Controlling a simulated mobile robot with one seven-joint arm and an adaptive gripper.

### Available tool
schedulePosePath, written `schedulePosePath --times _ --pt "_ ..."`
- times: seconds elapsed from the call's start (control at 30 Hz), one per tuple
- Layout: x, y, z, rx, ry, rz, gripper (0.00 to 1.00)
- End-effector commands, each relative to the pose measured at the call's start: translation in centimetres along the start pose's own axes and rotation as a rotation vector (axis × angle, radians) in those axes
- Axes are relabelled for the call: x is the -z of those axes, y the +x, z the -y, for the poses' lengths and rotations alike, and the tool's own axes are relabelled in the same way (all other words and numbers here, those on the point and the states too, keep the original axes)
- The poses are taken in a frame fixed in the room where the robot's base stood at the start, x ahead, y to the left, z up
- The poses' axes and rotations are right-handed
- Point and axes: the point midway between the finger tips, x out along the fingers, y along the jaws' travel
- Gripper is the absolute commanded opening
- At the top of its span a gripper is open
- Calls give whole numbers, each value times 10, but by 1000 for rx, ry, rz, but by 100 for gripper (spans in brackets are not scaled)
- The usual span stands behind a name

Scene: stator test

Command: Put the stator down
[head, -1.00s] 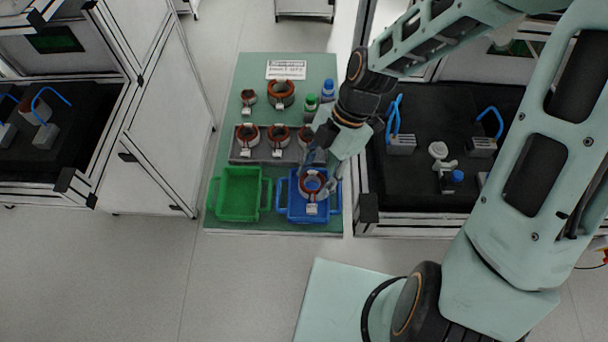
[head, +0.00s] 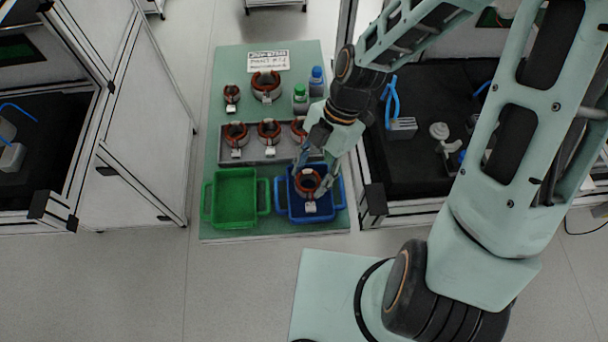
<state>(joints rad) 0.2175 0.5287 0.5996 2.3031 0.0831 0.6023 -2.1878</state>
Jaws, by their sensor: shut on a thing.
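The stator (head: 307,182), a grey ring with copper-red windings and a white tag, is in my gripper (head: 316,178) over the blue crate (head: 341,201) at the table's front right. My gripper is shut on it, its fingers at the stator's sides. The stator looks to be at or within the crate's rim; I cannot tell whether it touches the crate floor. The arm hides part of the crate's back edge.
An empty green crate (head: 235,196) stands left of the blue one. Behind them a grey tray (head: 252,154) holds several stators. A large stator (head: 266,86), a small stator (head: 232,95), a green-capped bottle (head: 300,99) and a blue-capped bottle (head: 317,82) stand farther back.

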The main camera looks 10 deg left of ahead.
Motion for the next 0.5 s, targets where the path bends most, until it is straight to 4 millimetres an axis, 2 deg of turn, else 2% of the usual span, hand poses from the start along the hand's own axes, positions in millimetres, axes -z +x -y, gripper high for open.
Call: schedulePosePath --times 0.43,0.47,0.5 --pt "-4 7 2 -1 0 0 3" --pt "-4 7 2 -1 0 0 45" --pt "-4 6 2 -1 0 0 49"
